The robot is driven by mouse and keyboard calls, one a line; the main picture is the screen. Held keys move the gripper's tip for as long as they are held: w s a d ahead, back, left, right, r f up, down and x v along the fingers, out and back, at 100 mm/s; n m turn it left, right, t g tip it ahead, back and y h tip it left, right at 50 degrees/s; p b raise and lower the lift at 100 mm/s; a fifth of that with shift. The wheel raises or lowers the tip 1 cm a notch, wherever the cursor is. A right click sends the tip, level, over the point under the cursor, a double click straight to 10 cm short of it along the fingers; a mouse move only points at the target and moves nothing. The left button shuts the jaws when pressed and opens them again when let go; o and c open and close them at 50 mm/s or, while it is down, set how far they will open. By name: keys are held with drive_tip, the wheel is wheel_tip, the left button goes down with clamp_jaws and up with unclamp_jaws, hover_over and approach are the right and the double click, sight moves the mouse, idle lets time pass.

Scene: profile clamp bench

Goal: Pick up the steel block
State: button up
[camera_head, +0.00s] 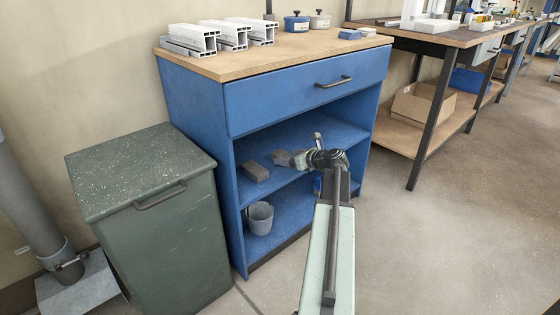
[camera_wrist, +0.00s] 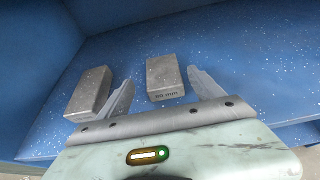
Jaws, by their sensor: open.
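Two grey metal-looking blocks lie on the blue shelf in the wrist view. One block (camera_wrist: 165,77) has dark lettering, apparently "80 mm", on its near end and lies between the fingers of my gripper (camera_wrist: 161,77), at about their tips. My gripper is open, with a gap visible on both sides of the lettered block. In the head view my gripper (camera_head: 298,147) reaches into the cabinet's upper shelf. One dark grey block (camera_head: 256,171) shows left of it; the other is hard to make out.
The blue cabinet (camera_head: 277,105) has a drawer above the shelf and side walls around it. A grey bucket (camera_head: 260,218) stands on the lower shelf. A green bin (camera_head: 165,235) stands left. White profiles (camera_head: 232,36) lie on the top. Floor to the right is clear.

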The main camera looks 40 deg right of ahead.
sight(283, 154)
drive_tip(key=x, duration=0.1)
drive_tip(key=b+x, duration=0.1)
drive_tip(key=x, duration=0.2)
drive_tip(key=shift+w+d, duration=0.3)
drive_tip(key=shift+w, duration=0.1)
drive_tip(key=shift+r, duration=0.1)
clamp_jaws()
drive_tip(key=shift+r, duration=0.1)
